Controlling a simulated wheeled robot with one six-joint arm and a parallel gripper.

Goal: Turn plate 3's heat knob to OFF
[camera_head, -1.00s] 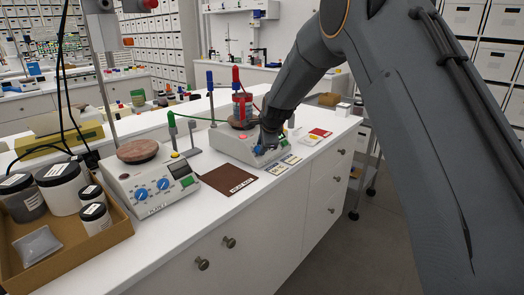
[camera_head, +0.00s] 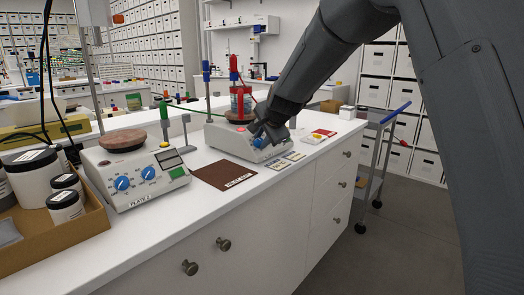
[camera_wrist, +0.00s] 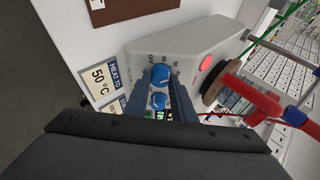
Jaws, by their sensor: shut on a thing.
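The pale hotplate at the back of the bench (camera_head: 220,136) carries a jar with red fittings (camera_head: 240,103) and a red indicator. In the wrist view its sloped face (camera_wrist: 185,48) shows two blue knobs. The upper knob (camera_wrist: 161,73) has a dial scale with "OFF" beside it; its exact pointer angle is unclear. My gripper (camera_wrist: 163,80) is shut on this upper knob, one finger on each side. The lower blue knob (camera_wrist: 158,101) lies between the fingers, apart from the grip. In the head view my gripper (camera_head: 262,138) hides most of the panel.
A "HEAT TO 50 °C" card (camera_wrist: 101,77) lies beside the hotplate. A red tube (camera_wrist: 250,97) rises close by. In the head view, another hotplate (camera_head: 138,182), a brown mat (camera_head: 222,175) and a jar tray (camera_head: 80,232) stand left. A cart (camera_head: 385,150) stands right.

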